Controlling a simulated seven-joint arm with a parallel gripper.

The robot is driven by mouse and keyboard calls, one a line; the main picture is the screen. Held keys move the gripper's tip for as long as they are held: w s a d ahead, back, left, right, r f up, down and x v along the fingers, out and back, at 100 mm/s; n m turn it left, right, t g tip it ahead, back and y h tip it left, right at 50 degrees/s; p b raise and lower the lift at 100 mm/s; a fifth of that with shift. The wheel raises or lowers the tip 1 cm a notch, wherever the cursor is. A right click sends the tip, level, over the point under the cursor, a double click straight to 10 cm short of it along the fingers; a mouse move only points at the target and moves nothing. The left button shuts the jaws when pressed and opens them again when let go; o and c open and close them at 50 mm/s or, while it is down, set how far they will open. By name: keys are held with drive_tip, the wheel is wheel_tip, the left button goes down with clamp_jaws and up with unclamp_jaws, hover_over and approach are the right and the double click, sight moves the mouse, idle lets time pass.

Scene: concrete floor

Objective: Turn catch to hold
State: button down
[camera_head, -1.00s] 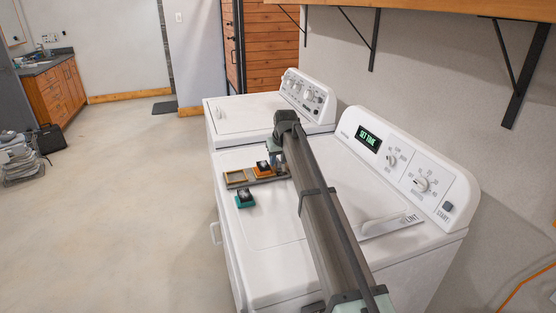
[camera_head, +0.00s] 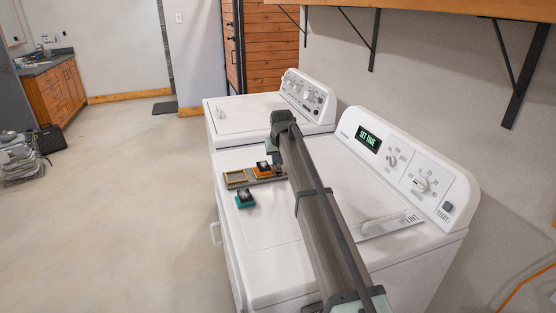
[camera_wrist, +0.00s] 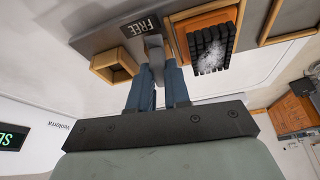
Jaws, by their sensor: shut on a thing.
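The grey catch (camera_wrist: 154,47) sits on a flat grey plate (camera_wrist: 97,38), beside a black label (camera_wrist: 141,26) reading FREE, upside down in the wrist view. My gripper (camera_wrist: 160,72) has its two blue fingers shut on the catch. On the plate, an orange holder (camera_wrist: 190,22) carries a black bristled block (camera_wrist: 212,47) with white fluff on it. In the head view the plate lies on a white machine's top, with the orange holder (camera_head: 263,174) on it; my arm hides the catch there. No HOLD label is visible.
A teal block with a dark top (camera_head: 245,203) lies apart on the machine top. An empty wooden frame (camera_head: 236,178) is at the plate's left. A small wooden cup (camera_wrist: 113,65) is beside the catch. The control panel (camera_head: 400,165) stands behind my arm.

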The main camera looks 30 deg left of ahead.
drive_tip(key=m+h, duration=0.1)
drive_tip(key=m, duration=0.3)
drive_tip(key=shift+a+f+h, duration=0.1)
drive_tip(key=shift+a+h, duration=0.05)
drive_tip(key=shift+h, duration=0.25)
drive_tip(key=m+h, duration=0.1)
drive_tip(key=m, duration=0.3)
drive_tip(key=shift+a+t, duration=0.1)
drive_tip(key=shift+t, duration=0.2)
drive_tip(key=m+h, duration=0.2)
drive_tip(key=m, duration=0.2)
drive_tip(key=shift+a, duration=0.1)
drive_tip(key=shift+m+g+h, duration=0.5)
drive_tip(key=shift+m+g, duration=0.1)
drive_tip(key=shift+m, duration=1.3)
drive_tip(key=shift+f+m, duration=0.1)
drive_tip(key=shift+m, duration=0.2)
drive_tip(key=c, duration=1.2)
unclamp_jaws()
drive_tip(key=shift+o, duration=0.6)
